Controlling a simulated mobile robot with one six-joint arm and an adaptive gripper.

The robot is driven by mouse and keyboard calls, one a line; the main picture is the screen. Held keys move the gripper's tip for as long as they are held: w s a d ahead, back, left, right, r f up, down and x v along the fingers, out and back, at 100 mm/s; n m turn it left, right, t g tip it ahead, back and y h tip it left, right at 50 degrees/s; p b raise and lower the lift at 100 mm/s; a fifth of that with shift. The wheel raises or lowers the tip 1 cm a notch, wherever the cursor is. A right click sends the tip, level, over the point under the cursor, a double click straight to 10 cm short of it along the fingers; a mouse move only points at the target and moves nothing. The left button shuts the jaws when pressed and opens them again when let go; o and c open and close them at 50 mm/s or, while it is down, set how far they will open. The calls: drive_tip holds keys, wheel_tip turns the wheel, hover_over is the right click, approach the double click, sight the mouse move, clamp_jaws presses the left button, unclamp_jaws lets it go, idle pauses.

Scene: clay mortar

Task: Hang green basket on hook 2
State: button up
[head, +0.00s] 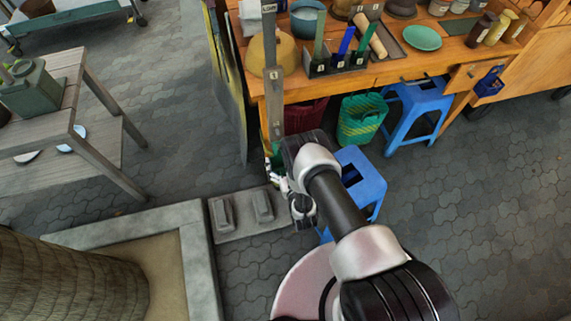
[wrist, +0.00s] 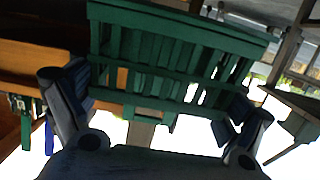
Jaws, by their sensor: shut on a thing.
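A green slatted basket (wrist: 165,60) fills the upper middle of the wrist view. My gripper (wrist: 158,112) is shut on it, with one finger at each side. In the head view my gripper (head: 278,182) is in front of the workbench's left end, and only a sliver of the basket (head: 276,153) shows beside it; my arm hides the rest. A grey upright post (head: 272,92) with small number tags stands at the bench's left corner, just above my gripper. I cannot tell which tag marks hook 2, and no hook there shows clearly.
The wooden workbench (head: 398,71) holds bowls, jars and a tool rack (head: 340,66). A green-yellow basket (head: 361,119) and blue stools (head: 418,104) stand under or beside it. A small blue basket (head: 489,83) hangs at its right. Open paving lies left, before a slatted table (head: 62,108).

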drive_tip(key=b+x, duration=0.2)
drive_tip(key=x, duration=0.5)
drive_tip(key=shift+w+b, duration=0.25)
drive_tip(key=shift+b, duration=0.1)
idle(0.4)
drive_tip(key=shift+a, duration=0.1)
idle(0.8)
drive_tip(key=o, duration=0.8)
drive_tip(key=shift+o, duration=0.2)
drive_tip(key=shift+f, duration=0.1)
